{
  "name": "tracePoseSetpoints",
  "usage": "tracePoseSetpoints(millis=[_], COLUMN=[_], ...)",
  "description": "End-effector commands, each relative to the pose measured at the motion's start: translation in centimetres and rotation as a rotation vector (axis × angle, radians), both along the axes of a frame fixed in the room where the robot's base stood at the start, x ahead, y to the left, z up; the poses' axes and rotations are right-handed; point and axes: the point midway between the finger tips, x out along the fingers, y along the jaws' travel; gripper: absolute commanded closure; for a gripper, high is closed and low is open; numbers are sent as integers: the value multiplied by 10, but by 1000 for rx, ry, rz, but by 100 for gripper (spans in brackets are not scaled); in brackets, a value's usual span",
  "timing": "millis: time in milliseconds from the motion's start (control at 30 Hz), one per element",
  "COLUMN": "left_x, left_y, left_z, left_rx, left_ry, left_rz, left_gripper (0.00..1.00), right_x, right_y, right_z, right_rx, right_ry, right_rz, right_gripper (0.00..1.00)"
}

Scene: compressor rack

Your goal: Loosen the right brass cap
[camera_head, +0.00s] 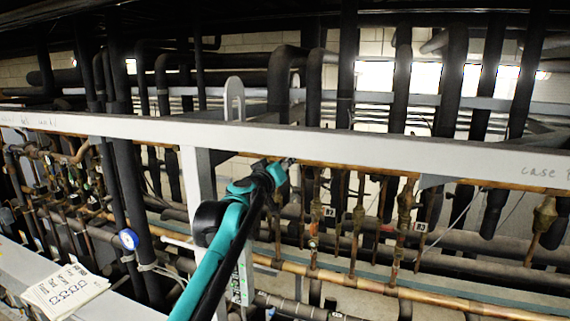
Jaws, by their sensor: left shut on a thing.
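My left arm rises from the bottom middle of the head view, teal and black. My left gripper (285,163) is at its upper end, just below the white beam, against the copper and brass pipework. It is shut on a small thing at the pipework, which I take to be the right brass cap. The cap itself is hidden by the fingers and too small to make out. Brass valve bodies (404,205) stand upright on vertical pipes to the right of the gripper. My right gripper is not in view.
A long white beam (420,152) crosses the view just above the gripper. A copper pipe (440,296) runs along below. Black insulated pipes (452,80) stand behind the beam. A blue-rimmed gauge (128,240) and a paper with labels (66,290) are at the left.

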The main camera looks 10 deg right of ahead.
Motion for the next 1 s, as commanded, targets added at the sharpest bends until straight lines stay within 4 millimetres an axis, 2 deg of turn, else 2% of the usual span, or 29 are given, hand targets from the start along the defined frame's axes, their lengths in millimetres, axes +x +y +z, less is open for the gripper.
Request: tracePoseSetpoints(millis=[167,200,267,667,767,1000], left_x=[0,0,0,-5,-15,-57], left_y=[1,1,1,4,11,39], left_z=[1,1,1,1,1,0], left_rx=[0,0,1,1,1,1], left_ry=[0,0,-1,-1,-1,-1], left_rz=[1,1,1,1,1,1], left_gripper=[100,68,55,55,55,55], right_x=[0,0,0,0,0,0], right_y=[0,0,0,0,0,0], right_z=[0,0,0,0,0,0], right_rx=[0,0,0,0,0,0], right_ry=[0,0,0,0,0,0], right_rz=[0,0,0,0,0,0], right_gripper=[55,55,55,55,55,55])
